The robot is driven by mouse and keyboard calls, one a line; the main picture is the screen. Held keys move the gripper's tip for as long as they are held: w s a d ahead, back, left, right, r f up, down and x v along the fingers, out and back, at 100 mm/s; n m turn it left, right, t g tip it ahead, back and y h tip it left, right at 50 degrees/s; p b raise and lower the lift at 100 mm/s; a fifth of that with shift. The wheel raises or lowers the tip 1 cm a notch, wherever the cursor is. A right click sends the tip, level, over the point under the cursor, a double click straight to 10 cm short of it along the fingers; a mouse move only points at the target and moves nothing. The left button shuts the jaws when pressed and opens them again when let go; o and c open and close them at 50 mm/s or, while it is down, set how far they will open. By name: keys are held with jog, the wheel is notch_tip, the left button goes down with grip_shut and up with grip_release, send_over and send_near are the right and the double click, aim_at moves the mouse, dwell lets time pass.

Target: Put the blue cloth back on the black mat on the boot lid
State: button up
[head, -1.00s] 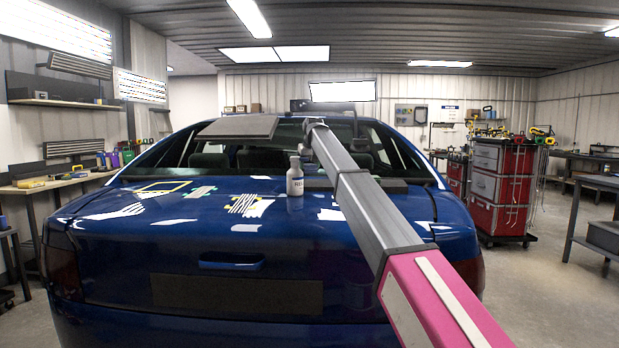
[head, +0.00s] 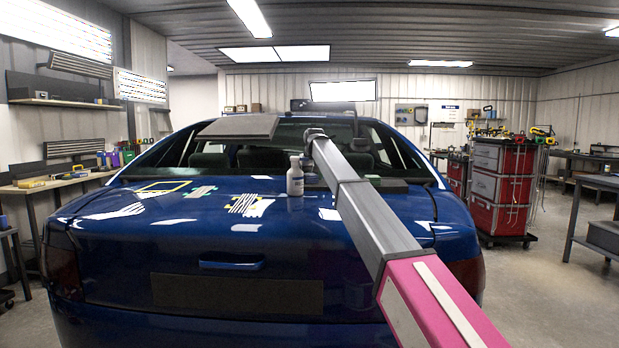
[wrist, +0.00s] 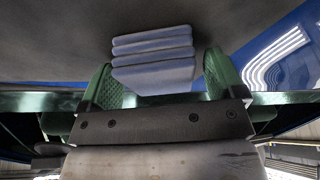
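The folded blue cloth (wrist: 153,52) looks pale lavender-blue and lies in ridged folds between the green fingers of my gripper (wrist: 162,75) in the wrist view. The fingers stand apart with narrow gaps beside the cloth, and I see no clear pinch. A dark grey surface (wrist: 60,40), which looks like the black mat, fills the upper wrist view behind the cloth. Whether the cloth touches it is unclear. A dark flat block (head: 393,186) shows on the blue boot lid (head: 215,225) beside my arm.
A grey panel (head: 238,127) is above the lid at the rear window. Striped light reflections lie on the paint. A red tool cabinet (head: 500,185) stands to the right.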

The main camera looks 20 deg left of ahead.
jog(key=v, duration=1.2)
jog(key=shift+r, duration=0.15)
